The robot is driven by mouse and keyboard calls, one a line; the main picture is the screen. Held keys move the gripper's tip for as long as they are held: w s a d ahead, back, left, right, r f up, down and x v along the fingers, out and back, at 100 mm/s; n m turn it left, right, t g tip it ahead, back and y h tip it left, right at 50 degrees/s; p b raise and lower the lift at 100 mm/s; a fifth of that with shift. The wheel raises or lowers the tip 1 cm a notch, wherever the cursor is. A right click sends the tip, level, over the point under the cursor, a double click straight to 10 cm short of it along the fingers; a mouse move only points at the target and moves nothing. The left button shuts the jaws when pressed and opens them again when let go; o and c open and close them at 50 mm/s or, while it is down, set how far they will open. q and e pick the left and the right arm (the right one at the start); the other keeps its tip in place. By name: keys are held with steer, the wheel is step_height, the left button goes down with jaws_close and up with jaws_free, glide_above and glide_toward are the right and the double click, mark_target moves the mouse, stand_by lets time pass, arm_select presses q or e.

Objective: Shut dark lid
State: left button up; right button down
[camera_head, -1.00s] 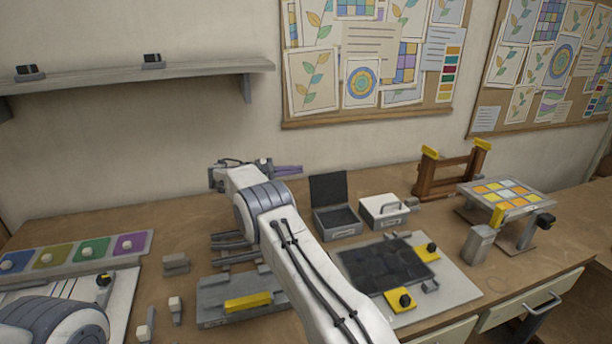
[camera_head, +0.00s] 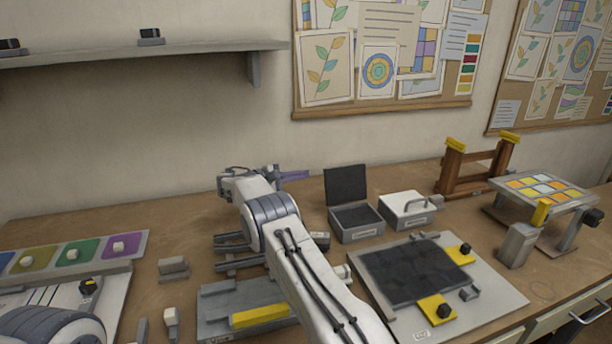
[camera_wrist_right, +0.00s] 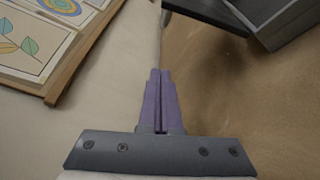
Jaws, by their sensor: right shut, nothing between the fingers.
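The dark lid (camera_head: 346,184) stands upright, open, at the back of a grey box (camera_head: 357,237) with a dark inside, in the head view. In the right wrist view an edge of the dark lid (camera_wrist_right: 211,12) shows at the top, with the box (camera_wrist_right: 283,22) to its right. My right gripper (camera_head: 305,174), with purple fingers, is to the left of the lid, apart from it, at about the height of its upper part. In the wrist view its fingers (camera_wrist_right: 160,75) are together and empty. My left gripper is not in view; only part of my left arm shows.
A closed white box (camera_head: 407,212) with a handle stands right of the open box. A board with a dark panel (camera_head: 415,270) lies in front. A wooden rack (camera_head: 472,172) and a colored tile stand (camera_head: 543,192) are at the right. The wall is behind.

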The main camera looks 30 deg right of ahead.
mark_target(343, 184)
steer(key=s+d+p, duration=0.3)
steer(key=d, duration=0.4)
steer(key=shift+r+p, duration=0.35)
steer(key=shift+d, duration=0.1)
stand_by(0.5)
